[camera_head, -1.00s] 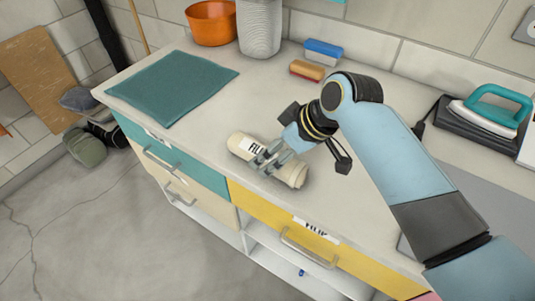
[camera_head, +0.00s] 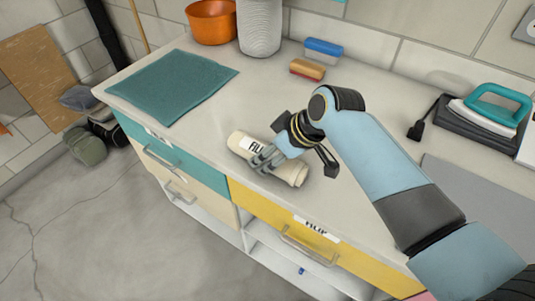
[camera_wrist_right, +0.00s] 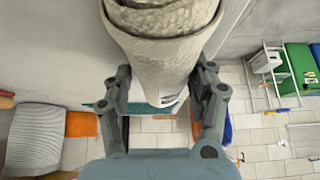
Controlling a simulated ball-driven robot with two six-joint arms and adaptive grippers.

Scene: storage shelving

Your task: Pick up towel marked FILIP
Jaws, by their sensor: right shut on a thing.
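The cream rolled towel (camera_head: 290,174) lies on the countertop near its front edge. A white label with dark letters, partly covered, shows on its left part. My right gripper (camera_head: 262,160) reaches down over the middle of the towel, with its fingers around the roll. In the right wrist view the towel (camera_wrist_right: 160,50) fills the space between the two fingers (camera_wrist_right: 163,100), and its rolled end shows at the top. The gripper is shut on the towel. Whether the towel touches the counter is hard to tell. My left gripper is not in view.
A teal cloth (camera_head: 172,87) lies flat at the left of the counter (camera_head: 225,120). An orange bowl (camera_head: 212,22), a grey ribbed container (camera_head: 259,27), two brushes or sponges (camera_head: 307,69) and an iron (camera_head: 490,115) stand behind. A yellow drawer (camera_head: 270,215) is below the front edge.

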